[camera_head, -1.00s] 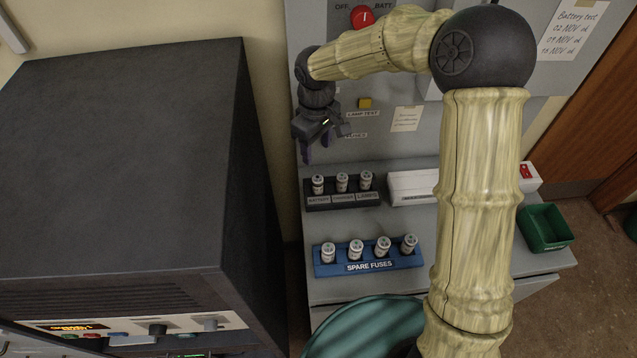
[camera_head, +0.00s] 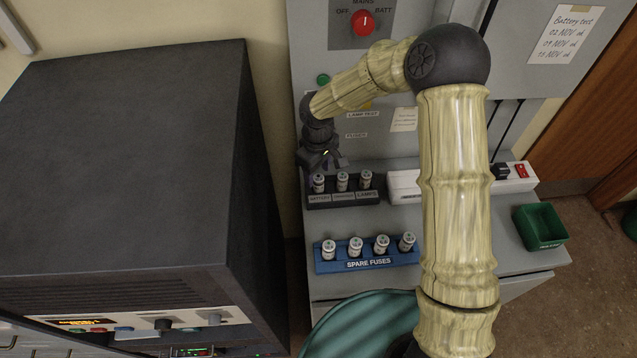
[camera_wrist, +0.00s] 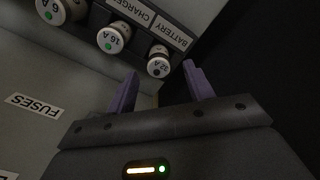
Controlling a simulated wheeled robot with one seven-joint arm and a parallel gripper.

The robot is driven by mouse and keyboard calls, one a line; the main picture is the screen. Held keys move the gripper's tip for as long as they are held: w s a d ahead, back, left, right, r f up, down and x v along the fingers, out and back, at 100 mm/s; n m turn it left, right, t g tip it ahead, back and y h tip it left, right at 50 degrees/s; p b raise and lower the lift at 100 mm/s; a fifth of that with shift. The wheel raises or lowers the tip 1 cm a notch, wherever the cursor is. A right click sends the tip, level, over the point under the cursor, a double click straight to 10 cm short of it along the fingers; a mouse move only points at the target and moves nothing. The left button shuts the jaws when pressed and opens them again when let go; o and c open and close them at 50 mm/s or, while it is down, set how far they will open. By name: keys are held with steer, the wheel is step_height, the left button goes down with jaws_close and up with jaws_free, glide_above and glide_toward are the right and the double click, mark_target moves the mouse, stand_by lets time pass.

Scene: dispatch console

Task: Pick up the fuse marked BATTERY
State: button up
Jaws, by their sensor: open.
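The fuse marked BATTERY (camera_head: 318,184) stands at the left end of the dark three-fuse holder (camera_head: 345,204). In the wrist view this fuse (camera_wrist: 158,62) reads 32 A and sits just beyond and between the fingertips, beside the BATTERY label (camera_wrist: 190,35). My gripper (camera_head: 316,172) is just above and behind the fuse in the head view. In the wrist view my gripper (camera_wrist: 160,80) shows two purple fingers spread apart with nothing between them. I cannot tell from the views whether a finger touches the fuse.
The charger fuse (camera_wrist: 113,38) is close beside the battery fuse, with the 6 A fuse (camera_wrist: 52,10) further along. A blue SPARE FUSES rack (camera_head: 368,264) stands in front. A green bin (camera_head: 540,227) is at right. A large dark cabinet (camera_head: 130,150) stands close on the left.

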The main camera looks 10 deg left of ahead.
mark_target(318, 177)
steer(key=shift+d+f+p, duration=0.1)
steer(key=shift+f+p, duration=0.45)
steer(key=shift+f, duration=1.45)
steer(key=c, duration=1.1)
steer(key=shift+r, duration=0.15)
step_height(318, 177, up, 10)
steer(key=shift+f+b, duration=0.1)
steer(key=shift+b, duration=1.05)
